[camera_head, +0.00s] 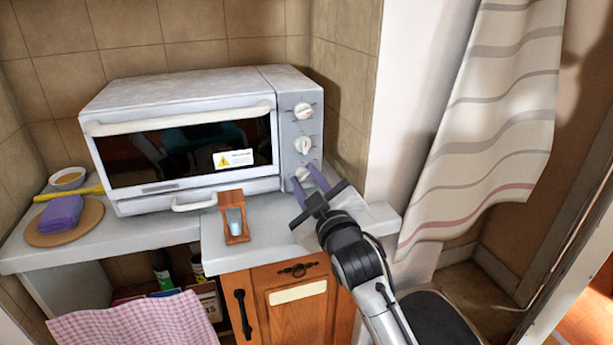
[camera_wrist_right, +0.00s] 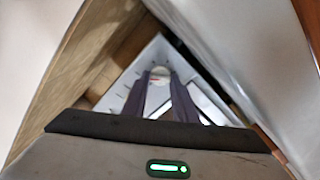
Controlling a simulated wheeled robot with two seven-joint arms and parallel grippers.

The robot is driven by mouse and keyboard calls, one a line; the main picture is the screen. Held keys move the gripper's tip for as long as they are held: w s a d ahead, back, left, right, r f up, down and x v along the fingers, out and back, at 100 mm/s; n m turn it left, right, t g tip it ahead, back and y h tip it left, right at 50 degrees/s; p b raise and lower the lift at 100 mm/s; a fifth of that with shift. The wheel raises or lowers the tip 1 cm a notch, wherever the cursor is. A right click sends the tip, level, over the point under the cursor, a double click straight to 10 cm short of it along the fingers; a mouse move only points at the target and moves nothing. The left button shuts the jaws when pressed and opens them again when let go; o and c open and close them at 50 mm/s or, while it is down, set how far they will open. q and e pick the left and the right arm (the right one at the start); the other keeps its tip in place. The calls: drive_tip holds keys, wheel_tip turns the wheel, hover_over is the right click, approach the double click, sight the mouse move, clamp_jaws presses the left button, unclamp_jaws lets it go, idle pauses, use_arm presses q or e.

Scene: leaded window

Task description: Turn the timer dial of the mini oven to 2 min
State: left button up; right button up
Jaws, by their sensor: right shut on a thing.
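The white mini oven (camera_head: 190,135) stands on the counter with its glass door shut. Its control panel on the right side carries three round dials: a top dial (camera_head: 303,110), a middle dial (camera_head: 303,144) and a bottom dial (camera_head: 302,174). My right gripper (camera_head: 305,180) reaches up from the lower right, its two purple fingers shut around the bottom dial. In the right wrist view the fingers (camera_wrist_right: 160,92) close on a pale round dial (camera_wrist_right: 160,73). The dial's markings are too small to read. My left gripper is not in view.
A small wooden holder with a glass (camera_head: 235,218) stands in front of the oven. A purple cloth (camera_head: 61,214) lies on a round board (camera_head: 85,228) at the left, near a bowl (camera_head: 67,178). A striped curtain (camera_head: 490,130) hangs at the right. Tiled walls close in behind the oven.

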drive_tip(key=o, duration=1)
drive_tip(key=shift+o, duration=0.2)
drive_tip(key=v, duration=1)
drive_tip(key=shift+s, duration=0.2)
